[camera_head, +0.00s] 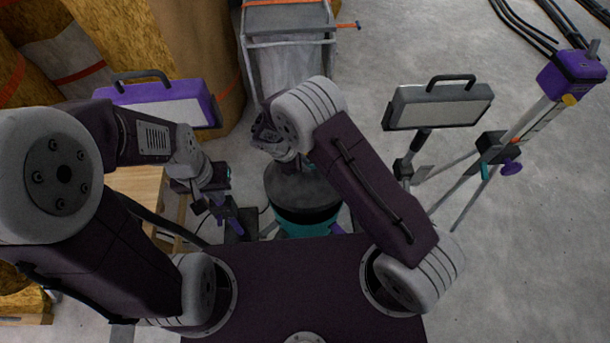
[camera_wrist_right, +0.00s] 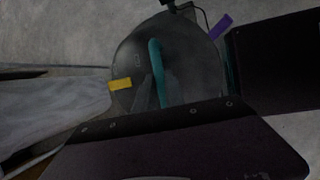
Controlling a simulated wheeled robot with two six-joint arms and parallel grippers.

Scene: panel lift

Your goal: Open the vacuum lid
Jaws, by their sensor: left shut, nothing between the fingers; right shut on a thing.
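The vacuum (camera_head: 308,222) stands on the floor beyond my dark base, with a dark round lid (camera_head: 318,190) over a teal body. In the right wrist view the lid (camera_wrist_right: 195,65) carries a teal handle (camera_wrist_right: 155,58), with a yellow latch (camera_wrist_right: 121,84) on the left and a purple latch (camera_wrist_right: 221,26) at the upper right. My right gripper (camera_wrist_right: 155,95) is shut on the teal handle, over the lid; in the head view my wrist hides its fingertips. My left gripper (camera_head: 232,222) is shut and empty, low to the left of the vacuum.
A grey bin-like frame (camera_head: 290,50) with a sack stands behind. A work lamp (camera_head: 440,105) on a stand and a purple-headed tripod (camera_head: 570,72) are at the right. A purple lamp (camera_head: 165,105) and wooden boards are at the left. The concrete floor is open at far right.

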